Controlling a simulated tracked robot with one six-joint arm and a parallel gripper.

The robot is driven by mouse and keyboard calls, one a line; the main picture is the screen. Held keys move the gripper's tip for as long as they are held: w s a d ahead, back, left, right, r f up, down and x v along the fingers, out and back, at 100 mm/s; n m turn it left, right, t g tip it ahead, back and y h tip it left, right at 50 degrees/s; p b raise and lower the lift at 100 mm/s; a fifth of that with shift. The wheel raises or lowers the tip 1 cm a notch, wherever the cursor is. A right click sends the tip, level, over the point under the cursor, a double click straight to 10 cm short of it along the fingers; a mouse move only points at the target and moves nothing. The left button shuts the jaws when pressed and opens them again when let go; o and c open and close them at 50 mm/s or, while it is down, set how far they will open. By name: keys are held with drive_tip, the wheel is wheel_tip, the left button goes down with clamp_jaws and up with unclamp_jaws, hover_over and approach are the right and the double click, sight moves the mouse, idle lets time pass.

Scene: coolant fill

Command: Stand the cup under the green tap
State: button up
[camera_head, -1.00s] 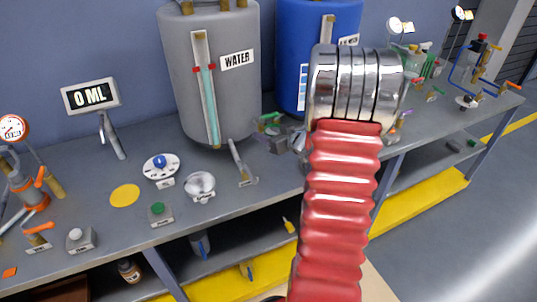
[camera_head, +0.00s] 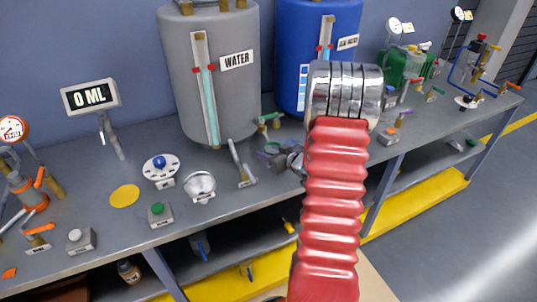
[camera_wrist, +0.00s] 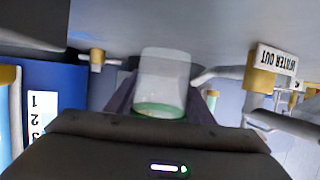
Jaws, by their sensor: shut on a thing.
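The cup (camera_wrist: 163,75), clear with a green band at one end, sits between my gripper's fingers (camera_wrist: 160,100) in the wrist view. My gripper is shut on it. In the head view my gripper (camera_head: 288,158) is just left of my red arm, partly hidden, at the bench's front part; a small greenish rim (camera_head: 272,148) beside it looks like the cup. The green-handled tap (camera_head: 268,119) is at the lower right of the grey WATER tank, a little behind the gripper. The cup appears apart from the tap.
The grey WATER tank (camera_head: 210,85) and blue tank (camera_head: 290,50) stand at the back. A WATER OUT label (camera_wrist: 279,60) shows upside down.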

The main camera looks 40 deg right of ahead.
drive_tip(key=shift+f, duration=0.95)
drive_tip(key=shift+f, duration=0.15)
drive_tip(key=o, duration=1.1)
drive_tip(key=shift+c, duration=0.2)
drive_tip(key=shift+s+r, duration=0.3)
drive_tip(key=shift+s, duration=0.15)
drive_tip(key=v, duration=1.1)
drive_tip(key=shift+a, duration=0.1)
drive_tip(key=shift+r, duration=0.1)
